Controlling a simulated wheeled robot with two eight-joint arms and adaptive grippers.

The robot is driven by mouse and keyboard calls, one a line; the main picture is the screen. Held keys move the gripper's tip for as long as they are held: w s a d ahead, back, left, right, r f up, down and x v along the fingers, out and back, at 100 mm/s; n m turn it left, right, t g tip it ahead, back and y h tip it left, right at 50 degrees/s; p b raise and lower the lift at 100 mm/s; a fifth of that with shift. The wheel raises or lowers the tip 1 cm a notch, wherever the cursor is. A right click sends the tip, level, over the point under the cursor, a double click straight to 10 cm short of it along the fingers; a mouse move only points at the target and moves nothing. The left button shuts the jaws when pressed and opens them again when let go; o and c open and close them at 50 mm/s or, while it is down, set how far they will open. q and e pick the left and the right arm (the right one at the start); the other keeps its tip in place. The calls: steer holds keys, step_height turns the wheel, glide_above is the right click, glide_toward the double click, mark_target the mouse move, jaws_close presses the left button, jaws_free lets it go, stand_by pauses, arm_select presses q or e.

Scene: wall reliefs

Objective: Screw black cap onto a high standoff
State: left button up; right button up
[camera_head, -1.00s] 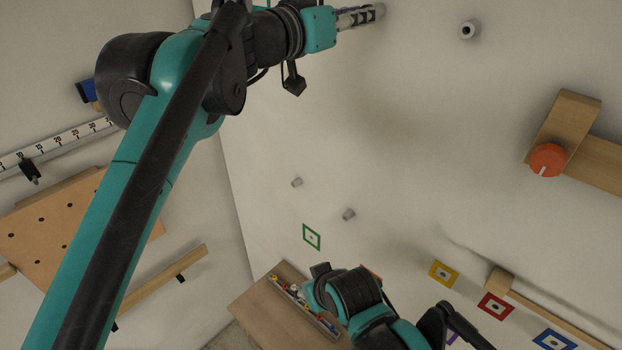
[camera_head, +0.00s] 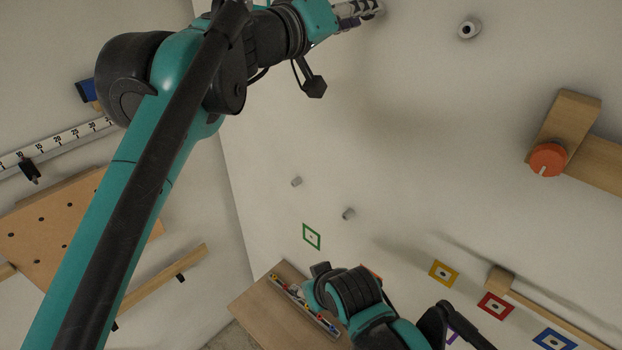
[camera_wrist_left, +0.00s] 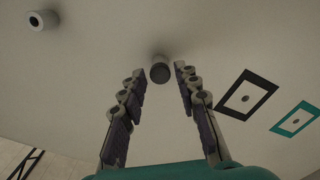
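My left gripper (camera_head: 358,12) is at the top of the head view, close to the wall. In the left wrist view its two fingers (camera_wrist_left: 159,71) are apart, with a standoff between the fingertips. This standoff has a dark round end that looks like the black cap (camera_wrist_left: 160,74). A gap shows on both sides, so the fingers do not appear to touch it. Another standoff (camera_wrist_left: 43,20), pale with a dark hole in its end, is at the upper left; a similar one (camera_head: 469,29) shows in the head view. My right gripper cannot be made out.
Two small grey pegs (camera_head: 348,214) (camera_head: 297,181) stick out of the wall lower down. A wooden block with an orange knob (camera_head: 547,160) is at the right. A wooden shelf (camera_head: 262,310) with a tray of small parts is below. The wall between is clear.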

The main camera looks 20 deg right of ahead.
arm_select(q)
steer(key=n, duration=1.5)
jaws_close()
steer(key=m, duration=0.5)
steer(key=m, duration=0.5)
steer(key=shift+d, duration=0.1)
